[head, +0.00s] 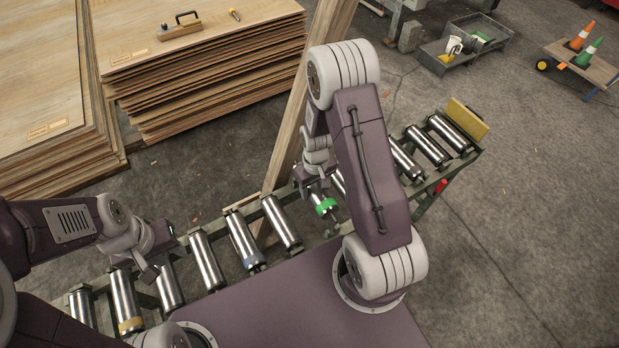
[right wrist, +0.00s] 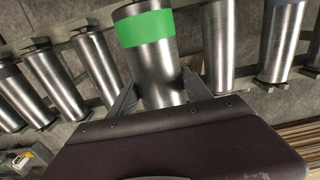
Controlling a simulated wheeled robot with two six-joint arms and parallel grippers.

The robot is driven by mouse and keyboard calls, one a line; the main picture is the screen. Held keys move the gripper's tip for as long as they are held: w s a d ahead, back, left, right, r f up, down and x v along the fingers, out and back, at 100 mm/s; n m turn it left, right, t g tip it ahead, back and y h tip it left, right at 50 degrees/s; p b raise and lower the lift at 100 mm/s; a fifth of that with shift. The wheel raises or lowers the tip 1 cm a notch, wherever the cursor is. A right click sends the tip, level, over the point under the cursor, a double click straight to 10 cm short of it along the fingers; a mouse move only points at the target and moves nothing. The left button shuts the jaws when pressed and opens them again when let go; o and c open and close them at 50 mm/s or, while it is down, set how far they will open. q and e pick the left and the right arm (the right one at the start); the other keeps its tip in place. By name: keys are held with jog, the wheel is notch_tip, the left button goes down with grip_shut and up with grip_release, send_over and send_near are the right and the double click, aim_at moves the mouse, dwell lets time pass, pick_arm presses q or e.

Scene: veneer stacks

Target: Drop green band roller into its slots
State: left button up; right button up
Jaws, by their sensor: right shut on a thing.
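The green band roller (right wrist: 152,66) is a steel cylinder with a bright green band, and its band also shows in the head view (head: 326,206). My right gripper (right wrist: 157,92) is shut on it, one finger on each side. In the right wrist view the roller looks larger and nearer than its neighbours, over the conveyor between two plain rollers. Its slots are hidden, and I cannot tell whether its ends touch the rails. My right arm hides part of the conveyor in the head view. My left gripper (head: 149,270) hangs over the conveyor's left part; its opening is unclear.
The conveyor carries plain rollers (head: 283,222), a blue-banded roller (head: 245,240) and a yellow-banded one (head: 126,302). A yellow end board (head: 466,119) stands at its right end. Veneer stacks (head: 205,85) lie behind left.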

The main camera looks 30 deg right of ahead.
jog(key=shift+d+f, duration=0.1)
jog(key=shift+f, duration=0.1)
jog(key=shift+s+r+p, duration=0.1)
jog(key=shift+r+p, duration=0.05)
jog(key=shift+p, duration=0.15)
notch_tip(320, 180, down, 6)
jog(key=b, duration=0.4)
jog(key=shift+f+b, duration=0.2)
jog(key=shift+b, duration=0.1)
dwell(0.3)
jog(key=shift+f, duration=0.2)
dwell(0.3)
jog(key=shift+f+b, duration=0.6)
jog(key=shift+f, duration=0.2)
